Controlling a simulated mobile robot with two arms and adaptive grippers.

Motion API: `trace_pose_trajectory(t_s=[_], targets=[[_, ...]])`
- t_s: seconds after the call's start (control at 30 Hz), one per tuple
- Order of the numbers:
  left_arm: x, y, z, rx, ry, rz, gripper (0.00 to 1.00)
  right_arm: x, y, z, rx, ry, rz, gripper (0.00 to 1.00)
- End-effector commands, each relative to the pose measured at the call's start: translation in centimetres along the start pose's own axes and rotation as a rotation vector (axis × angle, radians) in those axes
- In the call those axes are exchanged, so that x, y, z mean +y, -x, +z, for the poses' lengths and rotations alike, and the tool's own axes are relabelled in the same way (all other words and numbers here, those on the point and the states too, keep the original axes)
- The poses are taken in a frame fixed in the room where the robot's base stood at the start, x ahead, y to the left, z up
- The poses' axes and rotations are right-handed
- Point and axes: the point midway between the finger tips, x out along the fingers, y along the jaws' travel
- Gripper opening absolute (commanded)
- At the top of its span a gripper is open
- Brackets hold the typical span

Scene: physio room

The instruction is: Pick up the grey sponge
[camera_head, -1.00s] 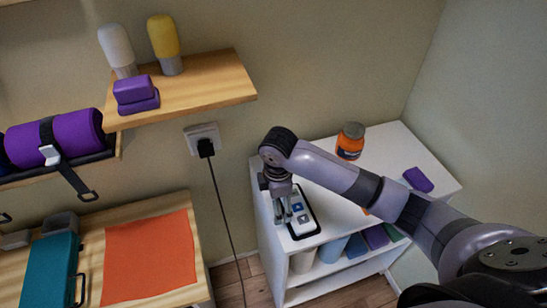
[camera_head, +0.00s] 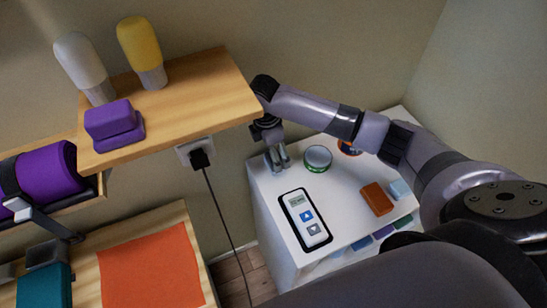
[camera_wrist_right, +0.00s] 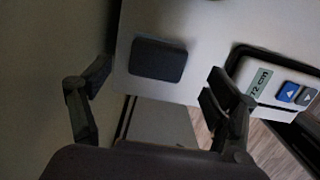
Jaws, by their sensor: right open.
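The grey sponge (camera_wrist_right: 158,60) shows in the right wrist view as a dark rounded block lying flat on the white cabinet top (camera_head: 345,215), near its edge. My right gripper (camera_wrist_right: 158,77) is open, with one finger to each side of the sponge in that view and nothing between the pads that I can see held. In the head view my right gripper (camera_head: 277,160) points down at the cabinet's back left corner. I cannot make out the sponge there; the gripper seems to hide it. My left gripper is not in view.
A control handset (camera_head: 305,219) lies close to the right gripper. A green-rimmed tin (camera_head: 318,157), an orange jar (camera_head: 347,148), a brown block (camera_head: 377,199) and a light blue block (camera_head: 400,189) are also on the cabinet. A wooden shelf (camera_head: 205,95) juts out just left of the gripper.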

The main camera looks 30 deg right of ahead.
Motion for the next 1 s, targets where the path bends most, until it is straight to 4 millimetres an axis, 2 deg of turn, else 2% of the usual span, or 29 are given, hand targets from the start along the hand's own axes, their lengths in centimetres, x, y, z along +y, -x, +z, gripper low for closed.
trace_pose_trajectory(t_s=[0.1,0.23,0.4,0.6,1.0], targets=[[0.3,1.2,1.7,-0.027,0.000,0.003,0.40,0.0,-1.4,0.1,-0.002,0.000,-0.005,0.82],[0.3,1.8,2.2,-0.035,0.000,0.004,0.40,0.1,-3.5,0.0,-0.001,0.000,-0.003,0.82],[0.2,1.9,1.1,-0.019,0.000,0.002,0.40,0.2,-4.8,0.0,-0.001,0.002,0.000,0.82],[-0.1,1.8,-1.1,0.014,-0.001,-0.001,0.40,0.2,-4.9,0.0,-0.001,0.002,0.001,0.82],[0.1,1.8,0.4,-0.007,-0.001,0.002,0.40,0.2,-4.9,0.0,0.000,0.001,0.001,0.55]])
